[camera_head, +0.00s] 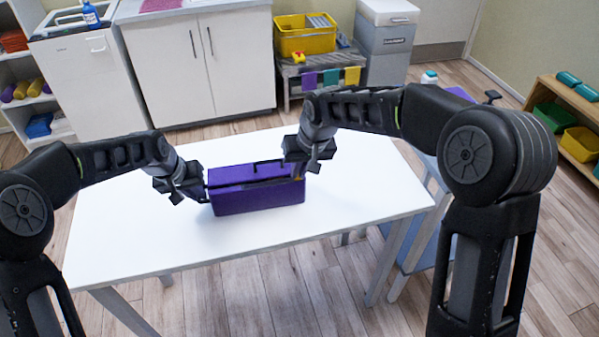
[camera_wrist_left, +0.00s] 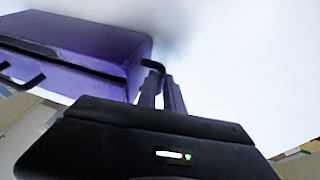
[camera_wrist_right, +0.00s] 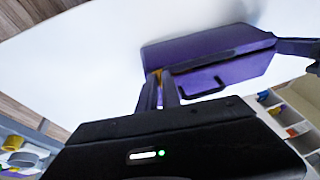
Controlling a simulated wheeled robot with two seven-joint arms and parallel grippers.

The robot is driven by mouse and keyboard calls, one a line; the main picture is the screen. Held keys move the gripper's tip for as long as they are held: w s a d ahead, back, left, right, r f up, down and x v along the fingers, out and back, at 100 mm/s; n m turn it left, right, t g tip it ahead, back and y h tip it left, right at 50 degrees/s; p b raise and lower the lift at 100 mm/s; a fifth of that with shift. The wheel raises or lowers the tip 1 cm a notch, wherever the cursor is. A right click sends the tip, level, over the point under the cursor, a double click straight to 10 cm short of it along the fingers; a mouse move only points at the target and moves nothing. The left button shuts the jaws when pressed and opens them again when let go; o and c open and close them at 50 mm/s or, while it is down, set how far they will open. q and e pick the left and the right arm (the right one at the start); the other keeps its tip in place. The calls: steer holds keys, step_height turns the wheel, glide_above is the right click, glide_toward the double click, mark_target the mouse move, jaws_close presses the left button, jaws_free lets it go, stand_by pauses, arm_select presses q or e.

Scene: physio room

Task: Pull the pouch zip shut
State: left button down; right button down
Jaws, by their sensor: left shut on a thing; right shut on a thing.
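The purple pouch (camera_head: 258,197) is a box-like bag lying on the white table, with a dark zip line (camera_head: 250,184) along its top. My left gripper (camera_head: 203,190) is at the pouch's left end. In the left wrist view its fingers (camera_wrist_left: 161,88) are shut on a black tab (camera_wrist_left: 152,65) at that end. My right gripper (camera_head: 301,172) is at the right end. In the right wrist view its fingers (camera_wrist_right: 159,88) are shut on a small orange-yellow zip pull (camera_wrist_right: 159,72), mostly hidden between them. How far the zip is open I cannot tell.
The white table (camera_head: 130,230) is otherwise clear around the pouch. A white cabinet (camera_head: 200,65) and a low bench with a yellow crate (camera_head: 305,42) stand behind it. Shelves with bins (camera_head: 575,120) are at the right.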

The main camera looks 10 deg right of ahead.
arm_select(q)
steer(key=shift+d, duration=0.25)
arm_select(e)
steer(key=shift+a+f, duration=0.1)
steer(key=shift+a, duration=6.1)
steer(key=c, duration=1.9)
jaws_free()
steer(key=shift+c, duration=0.2)
arm_select(q)
steer(key=shift+a, duration=0.1)
arm_select(e)
steer(key=o, duration=0.6)
steer(key=shift+r, duration=0.2)
step_height(320, 180, up, 8)
steer(key=shift+f, duration=0.1)
